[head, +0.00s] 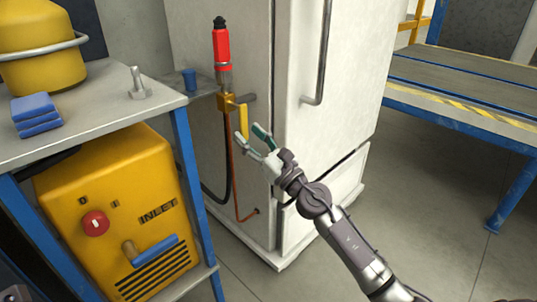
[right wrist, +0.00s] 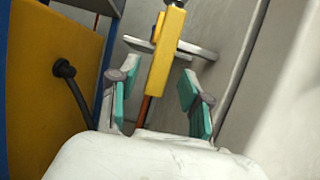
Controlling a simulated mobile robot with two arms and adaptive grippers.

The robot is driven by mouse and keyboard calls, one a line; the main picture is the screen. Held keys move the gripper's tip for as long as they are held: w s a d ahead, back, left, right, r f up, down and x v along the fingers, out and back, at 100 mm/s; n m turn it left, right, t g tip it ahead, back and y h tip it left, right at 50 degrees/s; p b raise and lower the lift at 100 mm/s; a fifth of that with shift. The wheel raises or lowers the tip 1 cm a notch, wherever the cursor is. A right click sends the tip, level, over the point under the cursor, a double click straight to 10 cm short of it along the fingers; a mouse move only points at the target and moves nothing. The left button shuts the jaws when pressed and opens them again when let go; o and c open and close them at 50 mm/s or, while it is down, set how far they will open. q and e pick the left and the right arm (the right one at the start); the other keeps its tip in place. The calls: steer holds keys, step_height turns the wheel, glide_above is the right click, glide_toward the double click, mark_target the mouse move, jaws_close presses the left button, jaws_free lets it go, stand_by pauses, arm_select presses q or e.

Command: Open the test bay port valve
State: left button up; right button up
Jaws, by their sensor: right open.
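The port valve has a brass body (head: 228,101) with a yellow lever handle (head: 243,119) hanging down from it, beside the white cabinet. A red cylinder with a black cap (head: 221,48) stands above the body. My right gripper (head: 251,138) is open and empty at the lower end of the handle, its green-padded fingers pointing up toward it. In the right wrist view the yellow handle (right wrist: 165,50) appears centred between the two spread fingers, touching neither; its exact depth between them is hard to tell. My left gripper is not in view.
The white cabinet (head: 340,100) with a long vertical bar handle (head: 322,60) stands just right of the valve. A blue-legged bench (head: 110,100) and a yellow machine (head: 120,210) are at left. A copper pipe (head: 235,180) runs below the valve. Open floor lies at right.

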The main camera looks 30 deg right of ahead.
steer(key=v, duration=0.9)
steer(key=shift+s, duration=0.2)
steer(key=shift+d+f, duration=0.1)
steer(key=shift+f, duration=0.05)
